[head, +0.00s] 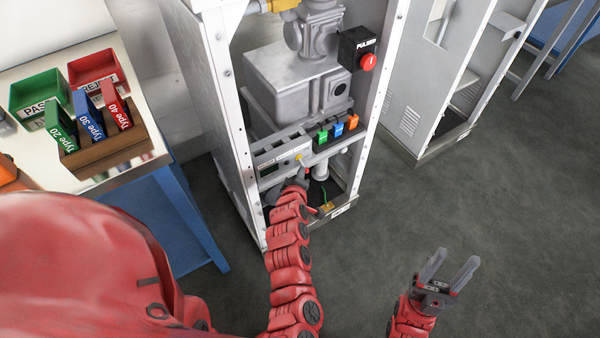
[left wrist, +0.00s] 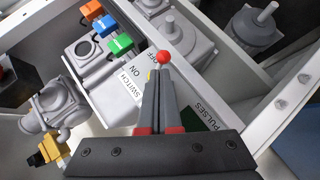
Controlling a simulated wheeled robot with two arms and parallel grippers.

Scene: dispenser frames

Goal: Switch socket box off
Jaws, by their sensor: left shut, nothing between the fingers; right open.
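The socket box (head: 283,152) is a light grey unit low inside the open cabinet. In the left wrist view its face (left wrist: 112,100) carries a label reading SWITCH, ON and OFF. A switch lever with a red ball (left wrist: 163,57) stands beside the OFF end of the label. My left gripper (head: 300,178) reaches into the cabinet in front of the box. In the left wrist view its fingers (left wrist: 158,75) are shut and empty, tips at the red ball; I cannot tell whether they touch it. My right gripper (head: 452,272) is open and empty over the floor.
Green, blue and orange connectors (head: 338,128) sit right of the box. A black PULSES box with a red button (head: 367,62) is higher up. The cabinet posts (head: 385,90) flank the opening. A table with bins (head: 150,165) stands left; the floor at right is clear.

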